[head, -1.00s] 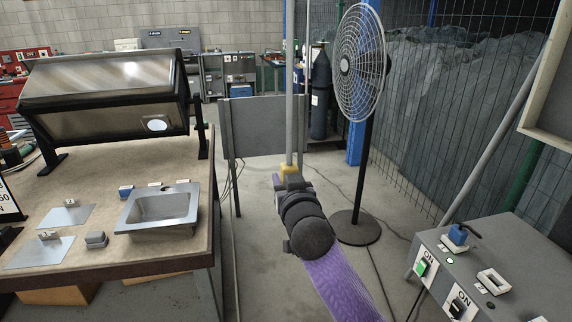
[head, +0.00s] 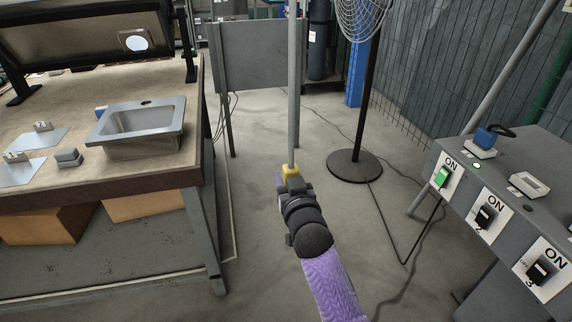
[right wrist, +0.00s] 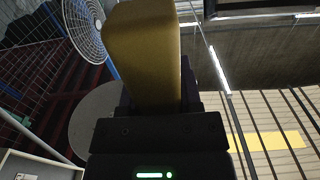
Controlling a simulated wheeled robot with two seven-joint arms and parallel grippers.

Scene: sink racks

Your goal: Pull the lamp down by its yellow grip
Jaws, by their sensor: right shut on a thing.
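The yellow grip (head: 290,170) sits at the lower end of a grey vertical pole (head: 293,90) in the head view. My right gripper (head: 291,177) is shut on the yellow grip, with its purple-sleeved arm coming up from below. In the right wrist view the yellow grip (right wrist: 145,55) stands large between the jaws and hides much of the fingers. The lamp itself is not clearly seen; the pole runs up out of the head view. My left gripper is not in view.
A workbench with a metal sink (head: 140,125) stands at the left. A fan on a round base (head: 354,165) stands behind and right of the pole. A grey switch console (head: 530,160) is at the right.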

